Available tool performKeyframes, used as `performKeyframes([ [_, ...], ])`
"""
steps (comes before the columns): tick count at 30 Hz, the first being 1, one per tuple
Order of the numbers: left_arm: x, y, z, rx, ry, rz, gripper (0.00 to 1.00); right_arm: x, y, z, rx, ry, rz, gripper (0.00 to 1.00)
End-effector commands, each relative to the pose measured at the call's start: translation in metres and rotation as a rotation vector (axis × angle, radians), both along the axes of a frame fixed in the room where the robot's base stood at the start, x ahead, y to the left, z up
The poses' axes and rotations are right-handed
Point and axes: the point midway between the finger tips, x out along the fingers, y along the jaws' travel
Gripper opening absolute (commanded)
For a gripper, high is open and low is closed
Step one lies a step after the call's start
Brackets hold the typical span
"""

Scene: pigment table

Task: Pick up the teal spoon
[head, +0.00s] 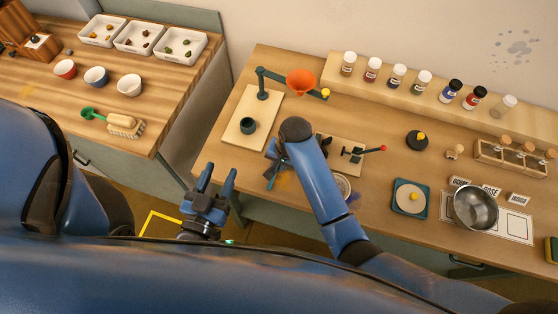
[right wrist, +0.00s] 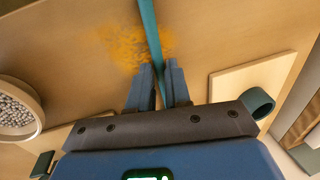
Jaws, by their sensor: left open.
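The teal spoon (right wrist: 149,32) shows in the right wrist view as a long thin teal strip. It runs from the top edge down between the fingers of my right gripper (right wrist: 160,78), which are close together with the strip filling the gap. In the head view my right gripper (head: 272,165) is at the table's near side, partly covered by my own forearm. Only a short teal piece of the spoon shows there. I cannot tell whether the spoon touches the table. My left gripper (head: 217,183) is open and empty, in front of the table's left edge.
Orange powder (right wrist: 130,45) lies by the spoon. A steel bowl (head: 476,207) and teal scale (head: 411,197) are at right. A white bowl (right wrist: 15,108) of grey beads is close by.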

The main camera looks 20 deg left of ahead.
Motion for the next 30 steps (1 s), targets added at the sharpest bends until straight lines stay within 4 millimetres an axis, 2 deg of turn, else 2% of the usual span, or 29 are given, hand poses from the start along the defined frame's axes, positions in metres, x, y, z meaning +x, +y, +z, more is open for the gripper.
performKeyframes([
  [8, 0.0, 0.0, 0.0002, 0.0, 0.0, 0.0, 0.49, 0.0, 0.0005, -0.003, 0.0, -0.001, 0.0, 0.18],
  [12, 0.0, 0.0, 0.0001, 0.0, 0.0, 0.0, 0.49, 0.0, 0.0005, -0.0029, 0.0, -0.001, 0.0, 0.0],
  [30, 0.0, 0.0, -0.0004, 0.0, 0.0, 0.0, 0.49, 0.0006, 0.0008, 0.0031, 0.001, -0.001, 0.001, 0.0],
])
